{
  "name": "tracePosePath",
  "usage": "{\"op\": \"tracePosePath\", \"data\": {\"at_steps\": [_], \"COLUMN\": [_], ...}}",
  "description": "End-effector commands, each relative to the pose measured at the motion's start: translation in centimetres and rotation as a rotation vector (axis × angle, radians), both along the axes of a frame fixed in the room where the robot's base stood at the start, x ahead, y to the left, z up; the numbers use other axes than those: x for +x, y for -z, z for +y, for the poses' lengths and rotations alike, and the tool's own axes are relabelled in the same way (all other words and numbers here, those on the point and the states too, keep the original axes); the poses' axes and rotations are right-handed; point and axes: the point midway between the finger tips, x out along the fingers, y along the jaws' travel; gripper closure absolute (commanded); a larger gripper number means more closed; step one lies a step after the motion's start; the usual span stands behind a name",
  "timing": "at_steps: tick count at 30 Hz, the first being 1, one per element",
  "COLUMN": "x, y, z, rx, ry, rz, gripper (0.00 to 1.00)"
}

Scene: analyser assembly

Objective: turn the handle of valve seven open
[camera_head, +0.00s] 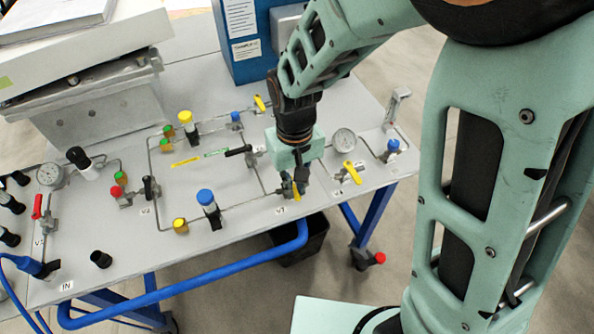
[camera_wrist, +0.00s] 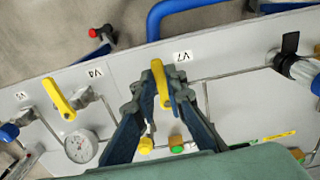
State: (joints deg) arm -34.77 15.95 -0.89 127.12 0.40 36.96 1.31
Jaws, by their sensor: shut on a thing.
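Valve seven's yellow handle (camera_wrist: 160,82) sits between my gripper's fingers in the wrist view, beside the printed V7 label (camera_wrist: 183,56). My gripper (camera_wrist: 162,95) is shut on this handle, with a finger on each side. The handle lies roughly across the line of the thin pipe (camera_wrist: 235,75) on the right. In the head view my gripper (camera_head: 293,183) reaches down at the panel's front edge, above the V7 label (camera_head: 281,210). There only part of the yellow handle (camera_head: 296,191) shows; the fingers hide the valve body.
Valve four's yellow handle (camera_head: 352,172) and a round gauge (camera_head: 344,141) stand close on the right. A black-handled valve (camera_head: 238,151) and a blue-capped part (camera_head: 207,200) stand to the left. A blue box (camera_head: 245,45) is behind. A blue rail (camera_head: 200,273) runs along the front.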

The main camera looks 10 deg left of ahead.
Motion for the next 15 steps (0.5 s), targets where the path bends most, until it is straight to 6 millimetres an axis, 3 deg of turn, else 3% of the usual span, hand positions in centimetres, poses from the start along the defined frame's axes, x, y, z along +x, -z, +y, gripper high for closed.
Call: {"op": "tracePosePath", "data": {"at_steps": [8, 15], "x": [0.36, 0.97], "y": [-0.05, -0.1], "z": [-0.41, -0.97], "rx": [0.001, 0.001], "ry": [-0.117, -0.321], "rz": [-0.002, -0.002], "gripper": [1.0, 1.0]}}
